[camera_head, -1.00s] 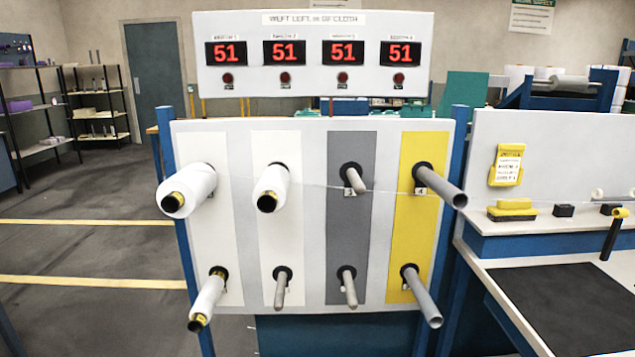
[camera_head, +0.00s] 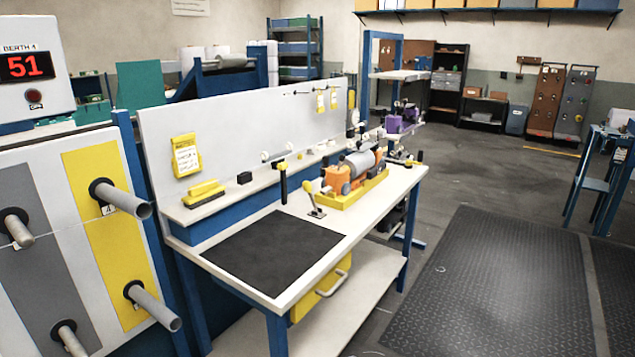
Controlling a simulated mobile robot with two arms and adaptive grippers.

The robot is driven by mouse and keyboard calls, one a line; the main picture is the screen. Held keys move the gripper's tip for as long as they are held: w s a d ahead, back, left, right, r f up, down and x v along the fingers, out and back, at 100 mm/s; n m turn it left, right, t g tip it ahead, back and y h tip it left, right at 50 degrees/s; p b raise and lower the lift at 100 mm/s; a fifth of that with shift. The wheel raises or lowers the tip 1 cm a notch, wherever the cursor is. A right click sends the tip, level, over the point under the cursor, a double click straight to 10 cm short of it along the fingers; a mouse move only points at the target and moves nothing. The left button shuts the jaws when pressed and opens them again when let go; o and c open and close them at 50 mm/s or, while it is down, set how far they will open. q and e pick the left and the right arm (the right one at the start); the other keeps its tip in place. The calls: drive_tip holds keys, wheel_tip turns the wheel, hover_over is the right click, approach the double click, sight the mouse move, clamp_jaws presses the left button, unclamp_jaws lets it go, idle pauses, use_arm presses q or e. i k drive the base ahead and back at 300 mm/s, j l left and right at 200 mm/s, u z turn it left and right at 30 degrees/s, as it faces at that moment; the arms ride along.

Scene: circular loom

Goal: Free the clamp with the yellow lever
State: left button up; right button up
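An orange and grey machine (camera_head: 352,168) sits on a yellow base just right of these. Neither of my grippers is in view.
The workbench (camera_head: 292,292) holds a black mat (camera_head: 275,250), a yellow block-shaped brush (camera_head: 204,193) and a small black block (camera_head: 244,178). The yarn panel (camera_head: 45,270) with protruding pegs stands at left. Open floor with a dark ribbed mat (camera_head: 490,290) lies at right.

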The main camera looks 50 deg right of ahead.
sight(308, 188)
drive_tip(key=z, duration=1.5)
drive_tip(key=i+z, duration=0.65)
drive_tip(key=i, duration=0.2)
